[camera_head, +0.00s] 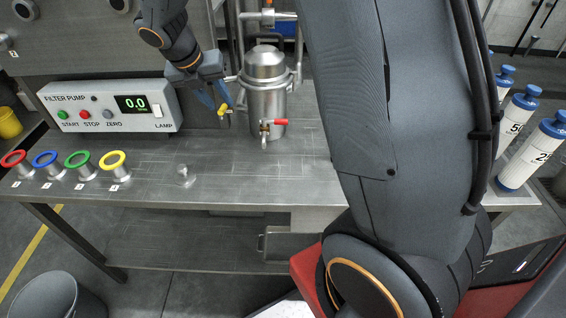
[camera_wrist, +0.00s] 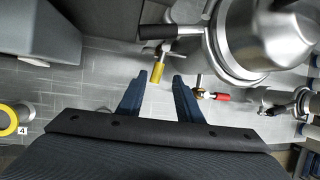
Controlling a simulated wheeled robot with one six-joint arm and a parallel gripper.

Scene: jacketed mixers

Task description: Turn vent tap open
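A steel jacketed vessel (camera_head: 266,90) with a domed lid stands on the bench. A small tap with a yellow handle (camera_head: 223,109) sits at its left side, and another tap with a red handle (camera_head: 281,122) is at its front; no label shows which is the vent tap. My gripper (camera_head: 215,100) is at the yellow tap with its blue fingers spread. In the wrist view, my gripper (camera_wrist: 160,76) is open, and the yellow handle (camera_wrist: 157,72) shows between the fingertips, apart from both. The red handle (camera_wrist: 221,97) lies right of the fingers.
A filter pump box (camera_head: 115,108) reading 0.0 stands left of the gripper. Several coloured ring knobs, including a yellow one (camera_head: 112,159), line the bench's front left. A black-handled bar (camera_wrist: 170,31) juts from the vessel close beyond the fingertips. White blue-capped bottles (camera_head: 531,152) stand right.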

